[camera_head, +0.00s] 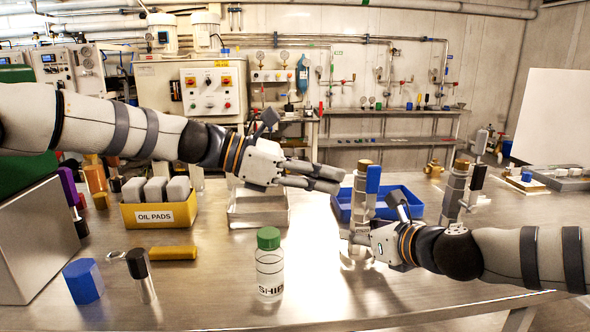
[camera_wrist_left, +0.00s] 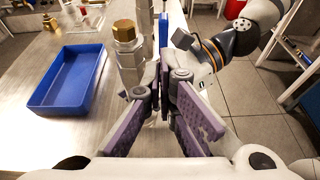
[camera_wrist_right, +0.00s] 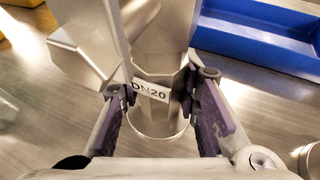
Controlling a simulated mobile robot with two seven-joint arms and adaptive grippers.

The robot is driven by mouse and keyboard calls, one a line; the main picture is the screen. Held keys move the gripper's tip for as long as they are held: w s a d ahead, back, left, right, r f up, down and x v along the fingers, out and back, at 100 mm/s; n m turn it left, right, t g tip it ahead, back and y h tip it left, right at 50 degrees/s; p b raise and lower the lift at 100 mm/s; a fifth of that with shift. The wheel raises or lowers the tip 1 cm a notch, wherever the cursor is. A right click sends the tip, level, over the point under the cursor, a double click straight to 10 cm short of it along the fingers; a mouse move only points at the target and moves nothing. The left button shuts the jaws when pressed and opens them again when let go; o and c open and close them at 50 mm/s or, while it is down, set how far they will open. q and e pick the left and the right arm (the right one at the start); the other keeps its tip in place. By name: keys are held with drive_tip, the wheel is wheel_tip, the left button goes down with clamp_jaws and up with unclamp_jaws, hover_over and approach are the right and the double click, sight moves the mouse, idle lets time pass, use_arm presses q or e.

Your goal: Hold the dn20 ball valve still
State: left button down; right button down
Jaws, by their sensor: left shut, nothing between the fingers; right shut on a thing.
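The dn20 ball valve (camera_head: 363,190) stands upright on the table, grey with a brass hex top and a blue lever (camera_head: 373,180). Its DN20 label (camera_wrist_right: 150,91) faces the right wrist camera. My right gripper (camera_head: 356,238) is shut on the lower part of the valve, with one finger on each side in the right wrist view (camera_wrist_right: 158,95). My left gripper (camera_head: 338,180) is shut and empty, with its fingertips just left of the valve's upper part. In the left wrist view the brass top (camera_wrist_left: 125,32) shows beyond its closed purple finger pads (camera_wrist_left: 160,90); I cannot tell whether they touch the valve.
A blue tray (camera_head: 403,194) lies behind the valve. A similar valve with a black lever (camera_head: 455,192) stands to the right, close to my right forearm. A green-capped bottle (camera_head: 269,270) stands at front centre, and a yellow oil pads bin (camera_head: 160,214) at left.

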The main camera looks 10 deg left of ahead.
sight(370, 167)
use_arm(q)
drive_tip(key=d, duration=0.1)
drive_tip(key=w+d, duration=0.1)
drive_tip(key=d, duration=0.1)
drive_tip(key=shift+w+d+r, duration=0.1)
drive_tip(key=shift+d+r, duration=0.3)
drive_tip(key=shift+d, duration=0.1)
idle(0.6)
drive_tip(key=d, duration=0.2)
drive_tip(key=d+r+y, duration=0.1)
drive_tip(key=shift+w, duration=0.4)
drive_tip(key=w+d+f+y, duration=0.1)
drive_tip(key=d+f, duration=0.1)
drive_tip(key=d, duration=0.3)
drive_tip(key=shift+w+d+g+y, duration=0.25)
drive_tip(key=shift+w+g+y, duration=0.05)
drive_tip(key=shift+w+g, duration=0.1)
